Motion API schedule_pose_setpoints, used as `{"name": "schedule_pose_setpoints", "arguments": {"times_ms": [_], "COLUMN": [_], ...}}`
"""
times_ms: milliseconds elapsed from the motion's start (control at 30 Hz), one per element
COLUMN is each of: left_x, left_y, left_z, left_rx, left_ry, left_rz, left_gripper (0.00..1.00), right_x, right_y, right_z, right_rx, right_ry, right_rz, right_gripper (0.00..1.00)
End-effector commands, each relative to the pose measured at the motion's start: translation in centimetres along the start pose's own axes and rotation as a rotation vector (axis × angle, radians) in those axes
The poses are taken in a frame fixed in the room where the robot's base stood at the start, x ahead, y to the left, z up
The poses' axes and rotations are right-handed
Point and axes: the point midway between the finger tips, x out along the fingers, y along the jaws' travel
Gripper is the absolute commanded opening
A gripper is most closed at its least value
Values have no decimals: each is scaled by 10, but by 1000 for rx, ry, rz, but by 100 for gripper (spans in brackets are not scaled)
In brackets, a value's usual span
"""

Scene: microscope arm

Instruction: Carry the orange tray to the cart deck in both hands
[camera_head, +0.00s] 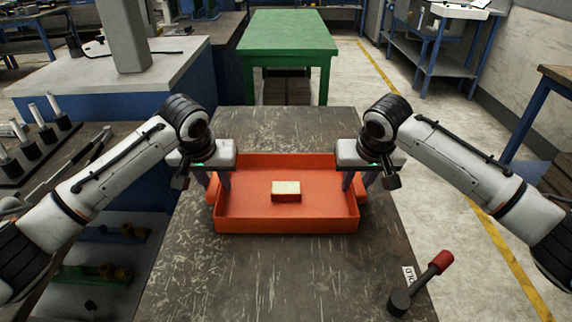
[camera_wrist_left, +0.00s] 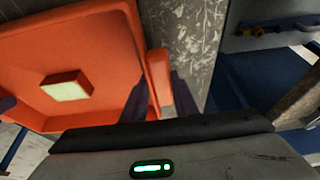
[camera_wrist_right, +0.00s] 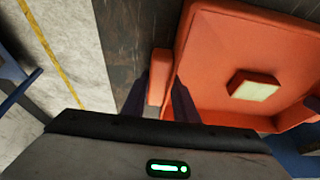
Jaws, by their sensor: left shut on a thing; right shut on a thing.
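The orange tray (camera_head: 287,222) is at the middle of the worn grey bench top, upright and level, with a small cream-topped red block (camera_head: 286,190) inside. I cannot tell whether its base touches the bench. My left gripper (camera_head: 207,182) is shut on the tray's left handle; the left wrist view shows that handle (camera_wrist_left: 159,75) between its fingers. My right gripper (camera_head: 359,182) is shut on the right handle, which also shows in the right wrist view (camera_wrist_right: 159,78). I cannot tell for certain which surface is the cart deck.
A green-topped table (camera_head: 288,33) stands beyond the bench. A red-handled lever (camera_head: 424,282) is at the bench's front right. A grey-topped blue cabinet (camera_head: 120,85) and a rack of cylinders (camera_head: 35,140) are at the left. Floor is open at the right.

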Motion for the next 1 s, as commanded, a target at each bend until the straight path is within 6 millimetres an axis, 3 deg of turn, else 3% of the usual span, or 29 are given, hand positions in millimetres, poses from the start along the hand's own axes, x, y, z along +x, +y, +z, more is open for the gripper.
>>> {"name": "schedule_pose_setpoints", "arguments": {"times_ms": [33,133,533,1000], "left_x": [3,1,-6,-96], "left_y": [0,0,0,0], "left_z": [1,0,0,0], "left_rx": [0,0,1,1], "left_ry": [1,0,1,4], "left_rz": [0,0,1,1], "left_gripper": [28,45,45,45], "right_x": [4,1,1,1], "right_y": [0,0,0,0], "right_z": [2,1,0,0], "right_rx": [0,0,0,0], "right_ry": [0,0,0,0], "right_rz": [1,1,0,0], "right_gripper": [28,45,45,45]}}
